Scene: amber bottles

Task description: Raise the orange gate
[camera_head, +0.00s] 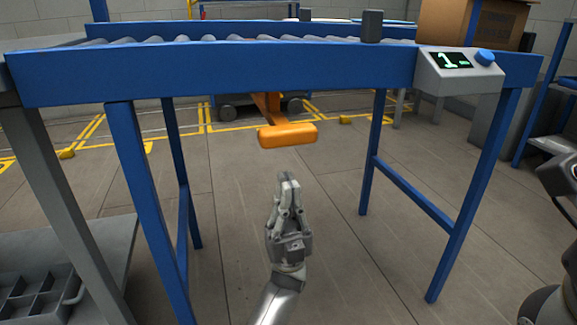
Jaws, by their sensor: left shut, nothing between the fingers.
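The orange gate (287,134) shows as an orange block on an orange arm, below the blue frame of the roller conveyor. The upper part of its arm is hidden behind the conveyor's blue side rail. My left gripper (288,177) is in the middle of the view, below the orange block in the picture and apart from it. Its fingers are together, pointing up and away, with nothing between them. My right gripper is not in view; only part of my right arm (560,190) shows at the right edge.
The conveyor's blue rail (220,72) crosses above the gripper, with blue legs on both sides. A dark cylinder (372,26) stands on the conveyor. A grey box with a display reading 1 and a blue knob (485,57) sits at right. A grey tray (35,298) is lower left.

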